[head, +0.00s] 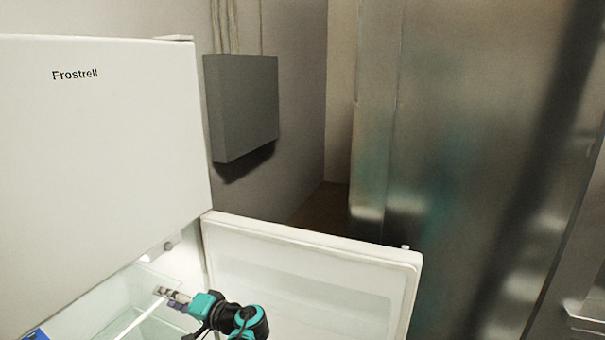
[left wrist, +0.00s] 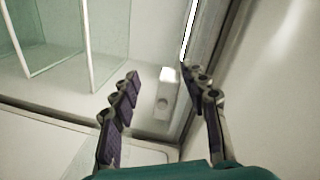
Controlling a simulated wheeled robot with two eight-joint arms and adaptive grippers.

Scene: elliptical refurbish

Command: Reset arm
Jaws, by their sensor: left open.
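My left gripper (head: 168,297) is at the opening of the white fridge (head: 100,150), in front of its lit inside, in the head view. In the left wrist view its two fingers (left wrist: 162,95) stand apart with nothing between them. Behind them show a pale inner wall and a small white fitting (left wrist: 166,92). The fridge's lower door (head: 310,275) stands open to the right of my left arm. My right gripper is in neither view.
Glass shelves with white edges (left wrist: 85,45) are inside the fridge. A blue item (head: 36,334) shows at the lower left. A grey box (head: 241,107) hangs on the wall behind. A large metal cabinet (head: 470,150) stands at the right.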

